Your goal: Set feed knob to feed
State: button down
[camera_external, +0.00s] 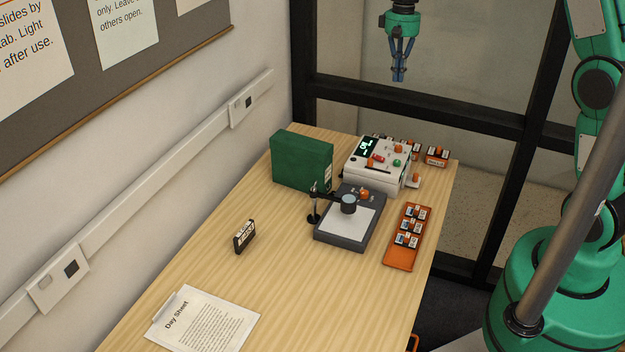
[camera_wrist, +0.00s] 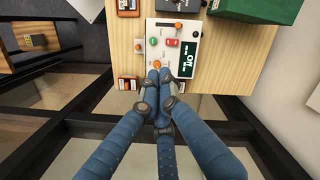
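A white machine (camera_external: 378,180) stands at the far end of the table, with a dark display, a red control, a green knob (camera_external: 397,163) and an orange knob (camera_external: 398,149) on top. In the wrist view the machine (camera_wrist: 167,52) shows the green knob (camera_wrist: 154,41) and an orange knob (camera_wrist: 157,64) near my fingertips. The display (camera_wrist: 188,58) seems to read "Off". I cannot tell which knob is the feed knob. My gripper (camera_external: 399,76) hangs in the air above and beyond the machine, fingers down and tips drawn together, holding nothing visible. It also shows in the wrist view (camera_wrist: 158,75).
A green box (camera_external: 301,162) stands left of the machine. A slide viewer with a magnifier (camera_external: 348,220) and an orange tray (camera_external: 402,255) of slide pieces lie in front. A black cassette (camera_external: 244,237) and a paper sheet (camera_external: 205,320) lie nearer. A dark window frame (camera_external: 430,117) runs behind.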

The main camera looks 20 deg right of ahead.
aim_at(370, 163)
jog(key=w+a+f+g+p, duration=0.1)
jog(key=w+a+f+p, duration=0.2)
jog(key=f, duration=0.6)
jog(key=w+a+f+g+p, duration=0.2)
jog(key=w+a+f+p, duration=0.1)
jog(key=w+a+f, duration=0.2)
notch_tip(370, 163, down, 4)
jog(key=shift+w+a+f, duration=0.1)
jog(key=shift+w+a, duration=0.1)
jog(key=shift+w, duration=0.9)
jog(key=x, duration=1)
jog(key=shift+s+d, duration=0.15)
jog(key=shift+s, duration=0.1)
jog(key=s, duration=0.3)
jog(key=shift+s, duration=0.4)
jog(key=shift+s+d, duration=0.1)
